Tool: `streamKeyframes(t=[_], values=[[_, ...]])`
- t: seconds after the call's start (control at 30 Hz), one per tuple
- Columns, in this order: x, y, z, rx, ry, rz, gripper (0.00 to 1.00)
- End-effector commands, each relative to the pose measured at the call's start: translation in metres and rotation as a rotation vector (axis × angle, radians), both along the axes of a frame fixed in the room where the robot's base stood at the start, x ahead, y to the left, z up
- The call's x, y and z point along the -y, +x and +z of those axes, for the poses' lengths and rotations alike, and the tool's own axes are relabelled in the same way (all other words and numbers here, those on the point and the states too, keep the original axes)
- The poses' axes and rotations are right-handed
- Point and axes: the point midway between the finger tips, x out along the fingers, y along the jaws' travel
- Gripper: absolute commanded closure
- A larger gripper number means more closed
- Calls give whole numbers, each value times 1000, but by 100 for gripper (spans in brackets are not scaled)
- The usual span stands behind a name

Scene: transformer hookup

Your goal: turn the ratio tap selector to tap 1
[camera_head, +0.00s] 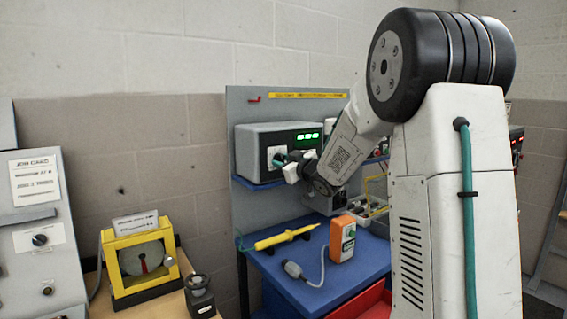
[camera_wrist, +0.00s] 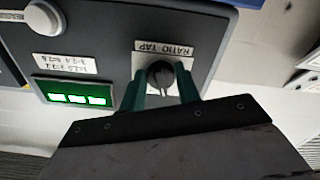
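The ratio tap selector (camera_wrist: 160,75) is a dark round knob on a white plate marked "RATIO TAP" (camera_wrist: 166,47), which appears upside down in the wrist view. It sits on the face of a grey instrument box (camera_head: 262,147) on the blue shelf. My gripper (camera_wrist: 161,82) has its two green fingers on either side of the knob, one left and one right. The knob fills most of the space between them; I cannot tell whether the fingers press on it. In the head view my gripper (camera_head: 283,162) reaches the box front, and the knob is largely hidden. The tap numbers are not readable.
A lit green display (camera_wrist: 74,93) and a round white part (camera_wrist: 42,18) share the panel.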

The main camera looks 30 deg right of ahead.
Motion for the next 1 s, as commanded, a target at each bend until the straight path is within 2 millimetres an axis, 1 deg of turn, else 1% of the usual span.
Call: streamKeyframes(t=[0.17,0.37,0.8,1.0], values=[[0,0,0,1,-19,0,91],[1,0,0,4,-102,0,91],[2,0,1,14,-445,0,91],[3,0,1,19,-577,0,91]])
